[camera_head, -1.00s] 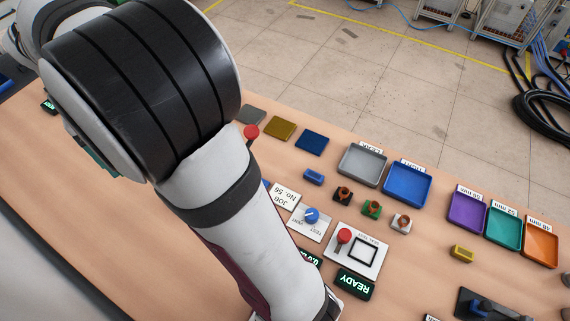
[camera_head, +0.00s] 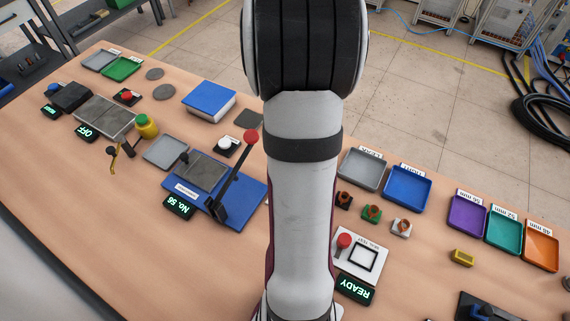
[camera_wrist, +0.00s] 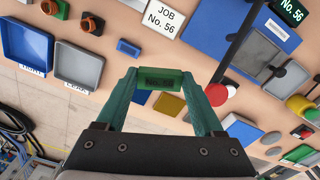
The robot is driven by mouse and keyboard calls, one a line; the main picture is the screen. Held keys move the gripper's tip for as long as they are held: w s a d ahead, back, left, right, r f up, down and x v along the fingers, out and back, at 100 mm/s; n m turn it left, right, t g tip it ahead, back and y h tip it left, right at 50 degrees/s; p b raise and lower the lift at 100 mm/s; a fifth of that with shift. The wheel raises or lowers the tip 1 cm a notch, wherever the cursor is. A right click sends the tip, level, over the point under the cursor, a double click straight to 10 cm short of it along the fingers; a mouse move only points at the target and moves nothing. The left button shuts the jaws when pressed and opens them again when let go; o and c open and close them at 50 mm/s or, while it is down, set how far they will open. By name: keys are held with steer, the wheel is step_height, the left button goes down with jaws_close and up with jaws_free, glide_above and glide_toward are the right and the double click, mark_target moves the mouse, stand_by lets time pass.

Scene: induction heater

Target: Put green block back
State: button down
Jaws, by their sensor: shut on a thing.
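In the wrist view my gripper (camera_wrist: 160,80) is shut on the green block (camera_wrist: 160,76), held crosswise between its two teal fingers. The block shows a dark patch on its face. It appears to be above the table (camera_wrist: 115,95), near a gold pad (camera_wrist: 169,104) and a blue block (camera_wrist: 128,47); the exact height I cannot tell. In the head view my arm hides both the gripper and the green block.
A grey tray (camera_head: 362,169) and blue tray (camera_head: 408,187) stand right of my arm, with small coil pieces (camera_head: 371,212) before them. A red-knobbed lever (camera_head: 238,170) on a blue base rises at left. Purple, teal and orange trays (camera_head: 541,244) stand far right.

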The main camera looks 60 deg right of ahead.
steer(key=s+d+f+m, duration=0.2)
steer(key=s, duration=0.3)
steer(key=s+d+f+m, duration=0.2)
steer(key=s, duration=0.3)
steer(key=w+f, duration=0.2)
steer(key=w, duration=0.1)
steer(key=w+f, duration=0.2)
steer(key=w, duration=0.2)
steer(key=w+f, duration=0.2)
steer(key=w, duration=0.1)
steer(key=shift+w+a+f, duration=0.1)
steer(key=shift+w+f, duration=0.1)
steer(key=shift+w, duration=0.15)
steer(key=shift+w+f, duration=0.2)
steer(key=shift+f, duration=0.9)
steer(key=shift+w+f, duration=0.15)
steer(key=shift+f, duration=0.95)
steer(key=shift+c, duration=1.4)
jaws_free()
steer(key=shift+f, duration=0.1)
